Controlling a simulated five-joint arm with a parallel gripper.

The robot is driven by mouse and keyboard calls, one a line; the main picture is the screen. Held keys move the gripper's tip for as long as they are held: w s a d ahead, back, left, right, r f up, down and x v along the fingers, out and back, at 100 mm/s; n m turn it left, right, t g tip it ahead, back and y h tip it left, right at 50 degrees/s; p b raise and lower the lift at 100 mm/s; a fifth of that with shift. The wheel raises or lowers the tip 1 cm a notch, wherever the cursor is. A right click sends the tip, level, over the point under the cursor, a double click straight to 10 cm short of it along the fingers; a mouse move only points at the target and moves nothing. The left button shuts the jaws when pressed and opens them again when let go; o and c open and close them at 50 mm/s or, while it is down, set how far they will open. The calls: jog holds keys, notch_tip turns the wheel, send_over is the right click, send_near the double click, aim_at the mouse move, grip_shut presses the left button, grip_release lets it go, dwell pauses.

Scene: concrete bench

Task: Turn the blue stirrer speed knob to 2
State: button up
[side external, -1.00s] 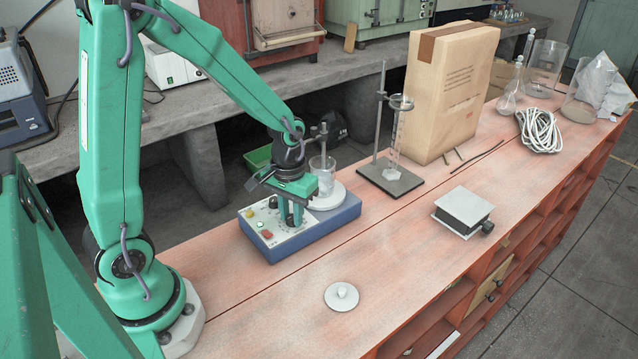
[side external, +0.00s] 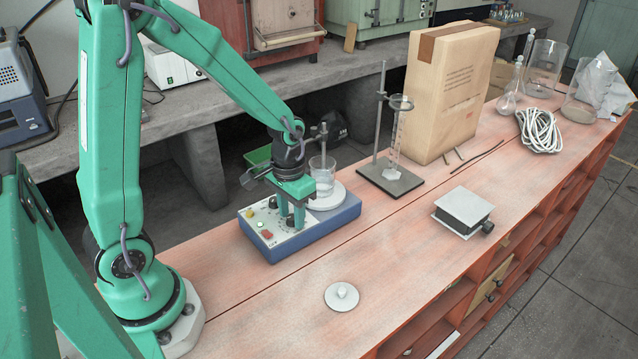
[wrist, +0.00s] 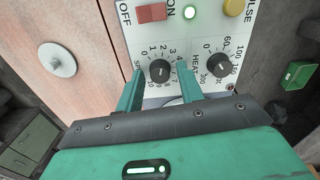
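The blue stirrer (side external: 322,233) stands on the bench with a white top plate (side external: 334,200) and a pale control panel. In the wrist view its black speed knob (wrist: 160,71) sits inside a printed scale running from 0 to 10. The small pointer mark is too fine to read surely. My gripper (wrist: 160,76) is open, with one green finger at each side of the speed knob and a visible gap around the knob. In the side view my gripper (side external: 289,217) points down over the panel, and its fingers partly hide the knobs.
The heat knob (wrist: 217,66) is close right of my right finger. A red switch (wrist: 151,13), a lit green lamp (wrist: 189,13) and a yellow button (wrist: 234,6) share the panel. A glass beaker (side external: 322,176) stands on the plate. A white round lid (side external: 341,297) lies in front.

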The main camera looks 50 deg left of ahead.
aim_at(290, 219)
jog(key=shift+o, duration=0.2)
jog(key=shift+r, duration=3.85)
jog(key=s+d+r+m+t, duration=0.1)
jog(key=s+d+r+t, duration=0.2)
jog(key=s+r, duration=0.7)
jog(key=r+t, duration=0.1)
jog(key=t, duration=0.1)
jog(key=shift+s+t, duration=0.15)
jog(key=shift+t, duration=0.15)
